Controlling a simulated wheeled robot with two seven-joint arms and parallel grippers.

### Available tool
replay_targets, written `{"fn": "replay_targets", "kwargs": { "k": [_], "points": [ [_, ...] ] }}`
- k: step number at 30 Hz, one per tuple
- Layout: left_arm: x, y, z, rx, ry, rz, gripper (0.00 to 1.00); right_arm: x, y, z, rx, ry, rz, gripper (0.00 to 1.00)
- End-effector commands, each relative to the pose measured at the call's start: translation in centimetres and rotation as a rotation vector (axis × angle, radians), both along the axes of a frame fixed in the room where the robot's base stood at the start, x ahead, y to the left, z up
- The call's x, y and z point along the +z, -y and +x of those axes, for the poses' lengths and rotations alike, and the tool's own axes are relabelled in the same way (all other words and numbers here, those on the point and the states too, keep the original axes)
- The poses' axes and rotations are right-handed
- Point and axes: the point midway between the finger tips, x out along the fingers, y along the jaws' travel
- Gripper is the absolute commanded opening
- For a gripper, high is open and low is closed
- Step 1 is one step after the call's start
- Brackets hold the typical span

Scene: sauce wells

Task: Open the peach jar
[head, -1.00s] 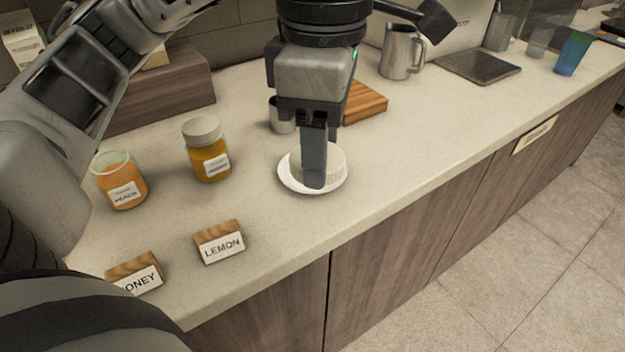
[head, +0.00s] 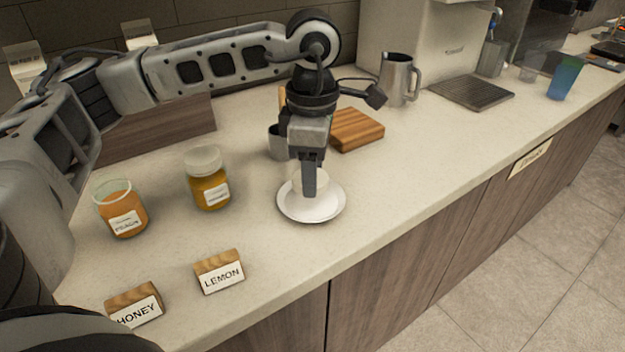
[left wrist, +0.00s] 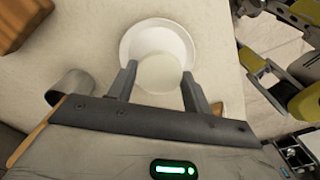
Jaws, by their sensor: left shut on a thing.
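The peach jar (head: 123,212) stands on the counter at the left, with orange contents, a PEACH label and an open glass mouth with no lid on it. My left gripper (head: 309,192) points down over the white saucer (head: 334,206) and is shut on a pale round lid (head: 322,180). In the left wrist view the lid (left wrist: 160,72) sits between both fingertips, overlapping the saucer (left wrist: 128,48). The lid appears slightly above the saucer; I cannot tell whether they touch. My fingers partly hide the lid in the head view.
A lidded amber jar (head: 209,185) stands right of the peach jar. LEMON (head: 219,272) and HONEY (head: 135,305) signs stand at the front. A metal cup (head: 278,142), wooden board (head: 357,130) and steel pitcher (head: 397,80) are behind. The counter right of the saucer is clear.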

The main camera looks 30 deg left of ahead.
Motion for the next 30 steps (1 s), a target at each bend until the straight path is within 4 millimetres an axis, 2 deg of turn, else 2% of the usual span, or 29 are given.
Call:
{"fn": "replay_targets", "kwargs": {
  "k": [7, 20, 21, 30],
  "points": [
    [-3.2, -0.3, 0.2, 0.002, -0.001, 0.000, 0.22, 0.3, 0.1, 0.0, 0.002, -0.004, -0.010, 0.85],
    [-4.0, -0.3, 0.3, 0.002, 0.000, 0.000, 0.22, -0.5, 0.1, 0.0, 0.004, -0.006, -0.009, 0.85],
    [-3.8, -0.3, 0.3, 0.002, 0.001, 0.000, 0.59, -0.2, 0.1, 0.0, 0.003, -0.005, -0.008, 0.85],
    [-3.6, -0.2, 0.3, 0.002, 0.000, 0.000, 0.59, 0.6, 0.1, 0.2, 0.003, 0.009, -0.005, 0.85]
  ]
}}
